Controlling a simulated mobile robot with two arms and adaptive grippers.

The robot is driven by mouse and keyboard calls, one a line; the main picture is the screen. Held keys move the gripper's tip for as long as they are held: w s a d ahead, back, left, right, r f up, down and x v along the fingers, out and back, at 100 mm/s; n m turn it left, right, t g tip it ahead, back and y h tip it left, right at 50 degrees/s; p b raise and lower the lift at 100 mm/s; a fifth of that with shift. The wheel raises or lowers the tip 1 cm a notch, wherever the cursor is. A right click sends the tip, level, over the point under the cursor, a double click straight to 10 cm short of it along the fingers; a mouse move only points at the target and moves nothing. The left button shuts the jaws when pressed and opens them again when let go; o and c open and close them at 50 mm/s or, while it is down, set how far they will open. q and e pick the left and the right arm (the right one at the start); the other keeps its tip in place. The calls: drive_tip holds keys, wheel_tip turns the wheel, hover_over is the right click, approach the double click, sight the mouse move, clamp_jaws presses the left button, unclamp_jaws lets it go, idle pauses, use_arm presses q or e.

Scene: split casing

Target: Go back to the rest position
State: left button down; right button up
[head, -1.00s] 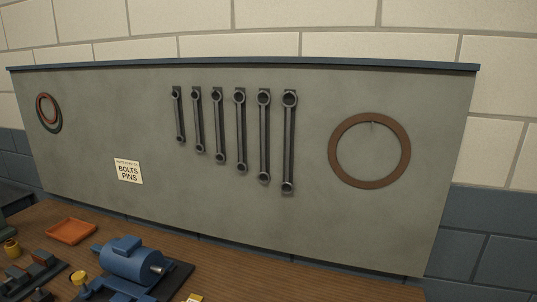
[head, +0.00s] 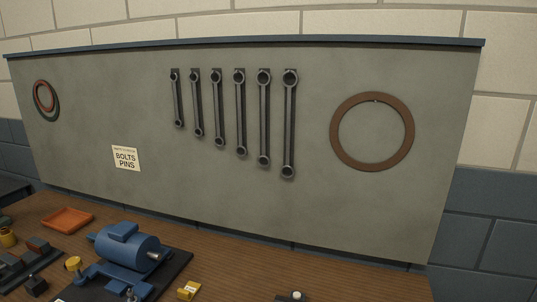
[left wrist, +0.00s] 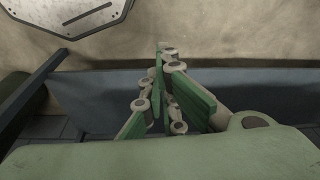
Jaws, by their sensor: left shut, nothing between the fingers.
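My left gripper (left wrist: 160,98) shows in the left wrist view, with its green-padded fingers drawn together and nothing between them. It points toward a tan surface and a blue-grey band, clear of any object I can make out. Neither gripper shows in the head view, and my right gripper is in no frame. In the head view a blue motor-like casing (head: 127,247) sits on a dark plate on the wooden bench (head: 232,262).

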use_arm(q)
drive_tip(key=s+a+f+g+b, duration=0.1)
drive_tip(key=s+a+f+b, duration=0.1)
drive_tip(key=s+f, duration=1.2)
wheel_tip(320, 180, down, 3)
drive_tip(key=shift+s+a+f+b, duration=0.2)
drive_tip(key=shift+s+a+b, duration=0.1)
drive_tip(key=shift+b, duration=0.6)
